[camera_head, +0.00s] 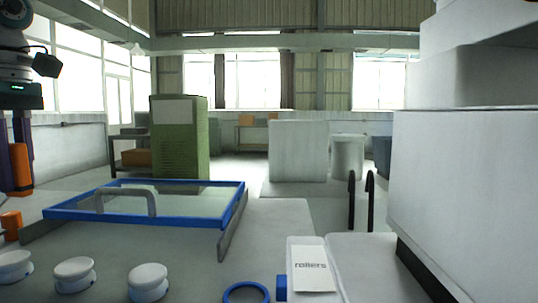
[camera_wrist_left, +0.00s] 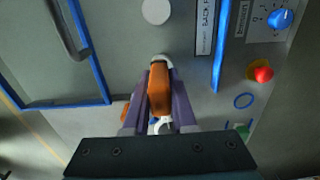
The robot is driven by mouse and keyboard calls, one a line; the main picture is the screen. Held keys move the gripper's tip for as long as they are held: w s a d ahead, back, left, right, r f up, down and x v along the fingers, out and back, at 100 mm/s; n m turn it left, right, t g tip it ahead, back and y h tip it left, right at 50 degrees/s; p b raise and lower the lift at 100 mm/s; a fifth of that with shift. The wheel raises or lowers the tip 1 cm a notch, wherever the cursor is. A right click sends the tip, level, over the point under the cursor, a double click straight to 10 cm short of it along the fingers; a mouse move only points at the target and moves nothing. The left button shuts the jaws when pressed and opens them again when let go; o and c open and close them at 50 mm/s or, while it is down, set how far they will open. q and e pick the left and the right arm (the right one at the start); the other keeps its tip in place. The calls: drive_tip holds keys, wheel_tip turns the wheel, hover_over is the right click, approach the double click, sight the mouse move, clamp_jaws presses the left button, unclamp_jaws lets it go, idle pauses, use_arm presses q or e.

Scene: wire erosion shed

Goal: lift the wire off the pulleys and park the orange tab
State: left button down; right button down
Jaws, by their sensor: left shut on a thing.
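My left gripper (camera_head: 20,180) is at the left edge of the head view, pointing down. Its purple fingers are shut on the orange tab (camera_head: 20,168), which also shows between the fingers in the left wrist view (camera_wrist_left: 160,92). The tab is held above the grey surface. Three white pulleys (camera_head: 75,273) stand in a row at the lower left of the head view. A white round pulley (camera_wrist_left: 156,11) shows at the top of the left wrist view. I cannot make out the wire. My right gripper is not in view.
A second orange part (camera_head: 11,226) is low at the left edge. A blue-framed glass lid (camera_head: 232,205) with a grey handle lies behind the pulleys. A blue ring (camera_head: 246,293) and a "rollers" card (camera_head: 313,268) are in front. A large white housing (camera_head: 465,190) blocks the right side.

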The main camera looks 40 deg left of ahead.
use_arm(q)
drive_tip(key=s+a+p, duration=0.1)
drive_tip(key=s+a, duration=0.2)
drive_tip(key=a, duration=0.2)
drive_tip(key=shift+s+a, duration=0.1)
drive_tip(key=shift+s, duration=0.05)
